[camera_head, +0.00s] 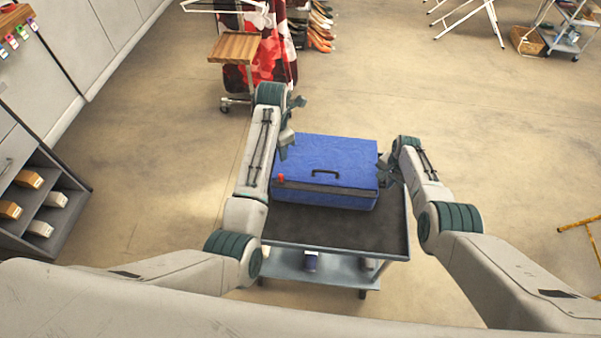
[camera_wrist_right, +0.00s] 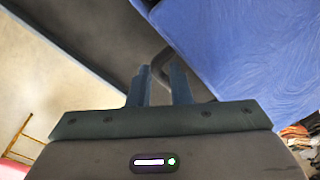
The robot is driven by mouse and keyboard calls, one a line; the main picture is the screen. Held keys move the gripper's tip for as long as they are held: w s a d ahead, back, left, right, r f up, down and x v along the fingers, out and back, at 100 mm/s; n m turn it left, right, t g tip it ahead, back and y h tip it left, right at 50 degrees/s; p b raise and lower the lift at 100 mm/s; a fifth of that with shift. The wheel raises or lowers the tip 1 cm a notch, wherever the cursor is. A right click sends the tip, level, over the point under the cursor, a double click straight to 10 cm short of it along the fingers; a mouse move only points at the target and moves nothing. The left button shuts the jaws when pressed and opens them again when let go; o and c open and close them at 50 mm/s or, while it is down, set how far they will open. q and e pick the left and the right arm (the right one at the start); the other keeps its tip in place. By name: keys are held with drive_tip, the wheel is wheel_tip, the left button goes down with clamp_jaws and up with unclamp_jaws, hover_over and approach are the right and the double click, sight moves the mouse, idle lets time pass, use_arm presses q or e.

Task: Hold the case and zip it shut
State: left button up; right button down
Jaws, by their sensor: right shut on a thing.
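The blue case (camera_head: 328,160) lies on the cart (camera_head: 330,225) with its lid down, a dark handle (camera_head: 325,172) on top. A small red piece (camera_head: 280,178), perhaps the zip pull, is at its front left corner. My right gripper (camera_head: 384,166) is at the case's right side. In the right wrist view its fingers (camera_wrist_right: 160,78) are shut on a dark side loop (camera_wrist_right: 161,58) beside the blue cloth wall (camera_wrist_right: 245,50). My left gripper (camera_head: 285,146) is at the case's back left edge; its fingers are too small to read. How far the seam is zipped cannot be seen.
The cart's dark top is bare in front of the case. A clothes rack with red fabric (camera_head: 277,45) and a wooden-topped stand (camera_head: 235,48) are behind. A shelf unit (camera_head: 40,190) stands left, a yellow frame (camera_head: 580,224) right. Floor between is clear.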

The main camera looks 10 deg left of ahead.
use_arm(q)
drive_tip(key=a+f+m+t, duration=0.1)
drive_tip(key=f+m, duration=0.1)
drive_tip(key=f, duration=0.1)
drive_tip(key=w+f+m+t, duration=0.1)
drive_tip(key=f+m+t, duration=0.1)
drive_tip(key=f, duration=0.1)
drive_tip(key=a+f+m+t, duration=0.1)
drive_tip(key=f+m, duration=0.1)
drive_tip(key=f, duration=0.1)
drive_tip(key=shift+w+a+f+t+y, duration=0.15)
drive_tip(key=shift+w+a+t+y, duration=0.15)
drive_tip(key=shift+w+a, duration=0.05)
wheel_tip(320, 180, down, 5)
drive_tip(key=s+a+m+t, duration=0.1)
drive_tip(key=a+m+t, duration=0.1)
drive_tip(key=m+t, duration=0.35)
drive_tip(key=m+t+h, duration=0.3)
drive_tip(key=m+t, duration=0.5)
drive_tip(key=m, duration=0.9)
approach(280, 178)
drive_tip(key=shift+g, duration=0.25)
drive_tip(key=w, duration=0.3)
drive_tip(key=w+d, duration=0.1)
drive_tip(key=w, duration=0.6)
drive_tip(key=shift+w+d, duration=0.15)
drive_tip(key=shift+w, duration=0.25)
drive_tip(key=shift+c, duration=0.5)
clamp_jaws()
